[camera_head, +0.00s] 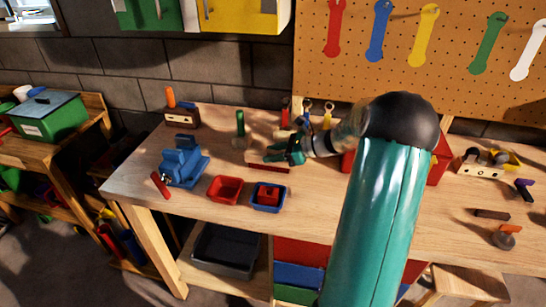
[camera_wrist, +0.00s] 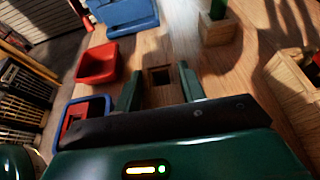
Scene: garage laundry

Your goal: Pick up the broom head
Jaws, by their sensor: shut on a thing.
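In the head view the broom head (camera_head: 268,168) shows as a low bar with a reddish front, at the workbench surface beneath my green gripper (camera_head: 283,155). My gripper is shut on it, one finger on each side. The gripper and wrist hide part of it in the head view. I cannot tell whether it is clear of the bench.
A red tray (camera_head: 226,189) and a blue tray (camera_head: 268,197) holding a red piece stand in front. A blue vise (camera_head: 183,163) is at left. A green peg in a wooden block (camera_head: 240,130) stands behind. A red box (camera_head: 440,160) is at right. Bare bench lies in between.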

